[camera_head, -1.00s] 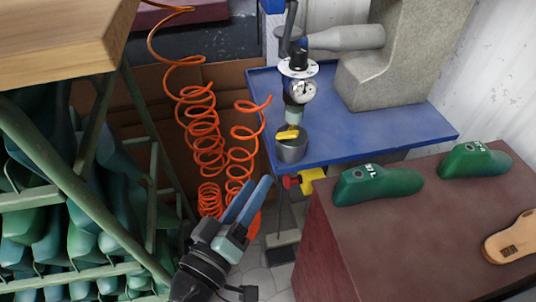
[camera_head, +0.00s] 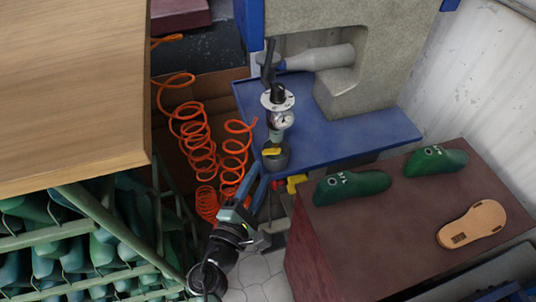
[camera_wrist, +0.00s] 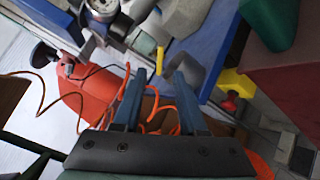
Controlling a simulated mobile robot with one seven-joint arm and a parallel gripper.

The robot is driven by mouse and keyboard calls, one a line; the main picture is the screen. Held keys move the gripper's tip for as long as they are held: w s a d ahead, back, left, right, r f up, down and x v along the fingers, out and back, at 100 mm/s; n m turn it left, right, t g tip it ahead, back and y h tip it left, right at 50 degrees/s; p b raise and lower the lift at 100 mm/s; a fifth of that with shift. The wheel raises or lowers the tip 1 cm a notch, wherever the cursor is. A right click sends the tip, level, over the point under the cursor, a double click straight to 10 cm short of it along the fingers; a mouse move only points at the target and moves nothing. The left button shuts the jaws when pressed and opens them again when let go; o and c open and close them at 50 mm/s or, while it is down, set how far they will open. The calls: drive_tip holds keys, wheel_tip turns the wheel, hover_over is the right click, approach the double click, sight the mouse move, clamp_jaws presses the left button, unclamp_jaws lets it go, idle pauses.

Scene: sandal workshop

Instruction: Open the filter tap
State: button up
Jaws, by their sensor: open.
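The filter unit (camera_head: 280,118) has a round gauge and stands at the left edge of the blue table. A yellow lever (camera_head: 272,152), which looks like its tap, sits low on it beside a dark grey cylinder (camera_head: 275,163). In the wrist view a yellow lever (camera_wrist: 160,60) shows just beyond my fingertips, with a grey cylindrical part (camera_wrist: 183,70) to its right. My gripper (camera_head: 255,180) is open and empty, just below and left of the lever in the head view. Its two blue fingers (camera_wrist: 158,78) point towards the lever. I cannot tell whether they touch anything.
Orange coiled hoses (camera_head: 200,150) hang left of the filter. A yellow block (camera_head: 296,183) with a red knob (camera_wrist: 228,103) sits right of my fingers. A brown bench (camera_head: 390,225) with green lasts and a sole stands right. A wooden top (camera_head: 75,90) covers the left.

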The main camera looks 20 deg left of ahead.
sight(270, 154)
drive_tip(key=w, duration=0.5)
drive_tip(key=shift+w+d, duration=0.2)
drive_tip(key=shift+w, duration=0.2)
clamp_jaws()
